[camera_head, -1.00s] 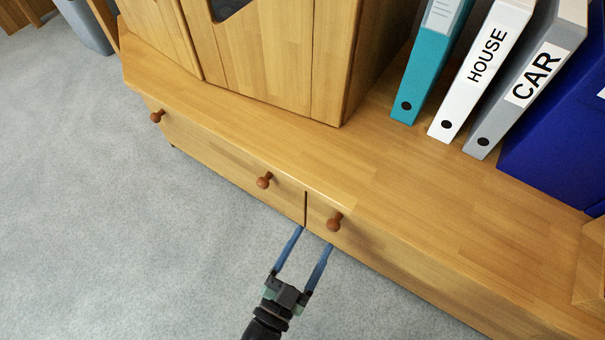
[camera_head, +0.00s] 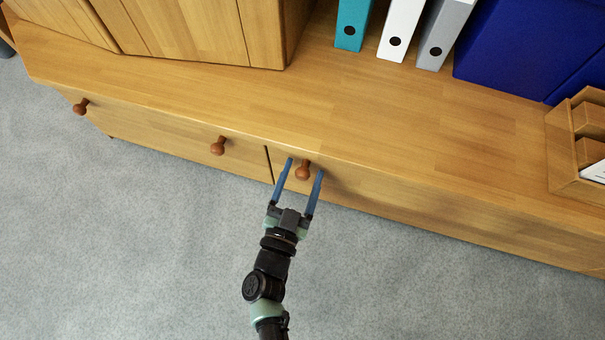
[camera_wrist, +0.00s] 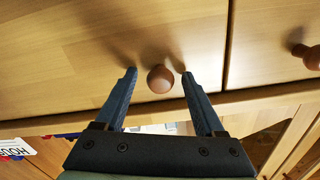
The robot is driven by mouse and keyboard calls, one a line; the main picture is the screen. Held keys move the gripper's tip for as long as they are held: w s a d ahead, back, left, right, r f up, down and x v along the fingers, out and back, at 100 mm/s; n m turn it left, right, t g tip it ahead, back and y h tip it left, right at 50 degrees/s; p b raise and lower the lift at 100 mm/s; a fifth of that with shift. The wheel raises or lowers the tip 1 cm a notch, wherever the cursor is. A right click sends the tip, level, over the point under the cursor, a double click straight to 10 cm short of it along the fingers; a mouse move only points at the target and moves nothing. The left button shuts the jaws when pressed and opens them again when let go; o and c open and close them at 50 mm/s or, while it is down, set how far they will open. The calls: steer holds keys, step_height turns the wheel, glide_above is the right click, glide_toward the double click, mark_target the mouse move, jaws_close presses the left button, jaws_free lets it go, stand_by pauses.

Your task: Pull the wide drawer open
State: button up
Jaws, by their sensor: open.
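A low wooden cabinet has two drawer fronts side by side, split by a dark vertical gap. The right drawer front (camera_head: 400,205) has a round brown knob (camera_head: 303,171), which also shows in the wrist view (camera_wrist: 160,79). The left drawer front (camera_head: 165,128) has two brown knobs, one near the gap (camera_head: 218,146) and one at the far left (camera_head: 80,107). Both fronts look shut. My gripper (camera_head: 304,172) is open, with its blue fingers on either side of the right drawer's knob. In the wrist view, the fingertips (camera_wrist: 158,73) flank the knob without visibly touching it.
On the cabinet top (camera_head: 390,120) stand a teal binder (camera_head: 352,22), a white binder (camera_head: 400,28), a grey binder (camera_head: 443,32), blue boxes (camera_head: 520,45) and a wooden organiser (camera_head: 565,160). Clear grey carpet (camera_head: 150,240) lies in front.

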steer(key=shift+w+d, duration=0.1)
steer(key=shift+w, duration=0.25)
jaws_close()
stand_by(1.2)
